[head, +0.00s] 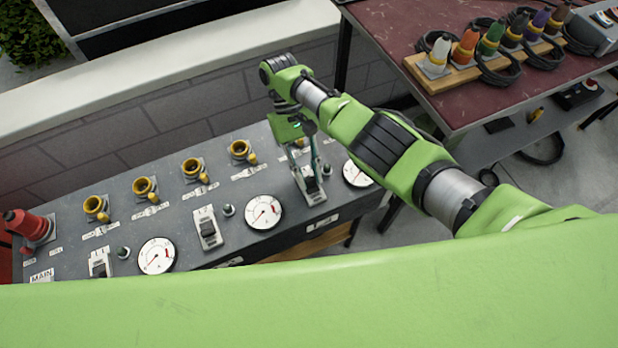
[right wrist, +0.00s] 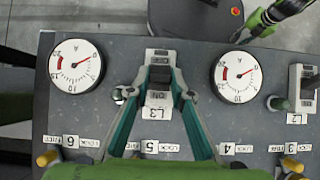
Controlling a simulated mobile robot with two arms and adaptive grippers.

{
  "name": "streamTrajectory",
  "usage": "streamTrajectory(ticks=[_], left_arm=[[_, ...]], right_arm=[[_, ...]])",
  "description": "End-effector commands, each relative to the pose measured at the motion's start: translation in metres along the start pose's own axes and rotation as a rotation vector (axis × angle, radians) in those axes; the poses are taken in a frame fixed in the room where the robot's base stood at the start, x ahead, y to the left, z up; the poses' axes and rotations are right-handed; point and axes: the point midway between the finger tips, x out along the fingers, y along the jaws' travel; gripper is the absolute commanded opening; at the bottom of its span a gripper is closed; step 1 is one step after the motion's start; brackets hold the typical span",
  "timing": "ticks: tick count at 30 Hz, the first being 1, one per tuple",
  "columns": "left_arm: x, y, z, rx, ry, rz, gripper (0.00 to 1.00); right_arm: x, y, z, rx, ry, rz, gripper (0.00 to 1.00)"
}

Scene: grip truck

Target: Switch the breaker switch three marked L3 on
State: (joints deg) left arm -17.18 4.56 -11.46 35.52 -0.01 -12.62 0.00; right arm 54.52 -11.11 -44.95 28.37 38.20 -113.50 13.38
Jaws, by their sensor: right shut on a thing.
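The L3 breaker switch (head: 316,197) is a grey block with a dark lever on the right part of the panel top. It shows in the right wrist view (right wrist: 157,56), with an upside-down L3 label (right wrist: 157,113) beside it. My right gripper (head: 307,182) reaches down onto it, also seen in the right wrist view (right wrist: 160,76). Its two fingers are shut on the dark lever (right wrist: 160,76). The fingers partly hide the lever, and I cannot tell its position. A gripper that seems to be my left (right wrist: 252,26) shows at the upper right of that view; its jaws are unclear.
A middle breaker (head: 207,228) and a left breaker (head: 100,263) share the grey panel (head: 180,215) with round gauges (head: 264,212) and several yellow sockets (head: 241,151). A red plug (head: 30,225) stands at the left end. A red-topped table (head: 400,25) holds several coloured plugs.

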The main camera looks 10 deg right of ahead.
Motion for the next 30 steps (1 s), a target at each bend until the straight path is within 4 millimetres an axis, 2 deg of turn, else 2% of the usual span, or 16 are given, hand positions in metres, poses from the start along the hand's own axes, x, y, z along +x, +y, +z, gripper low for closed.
streamTrajectory(ticks=[13,14,15,23,24,25,30], left_arm=[[0.002,0.0,0.0,0.0,0.0,0.0,0.25],[0.002,0.0,0.0,0.0,0.0,0.0,0.25],[0.002,0.0,0.0,0.0,0.0,0.0,0.25],[0.002,0.0,0.0,0.0,0.0,0.0,0.25],[0.002,0.0,0.0,0.0,0.0,0.0,0.25],[0.001,0.0,0.0,0.0,0.0,0.0,0.25],[-0.018,0.001,-0.002,0.0,0.0,0.001,0.25]], right_arm=[[0.001,-0.001,-0.001,0.0,-0.005,-0.001,0.0],[0.001,-0.001,-0.001,0.0,-0.005,-0.001,0.28],[0.001,-0.001,-0.001,0.0,-0.005,-0.001,0.38],[0.0,0.0,-0.001,0.0,-0.005,0.0,0.38],[0.0,0.0,0.0,0.0,-0.004,0.0,0.27],[0.0,0.0,0.0,-0.004,-0.003,-0.001,0.25],[-0.013,0.006,0.006,-0.133,0.036,-0.005,0.25]])
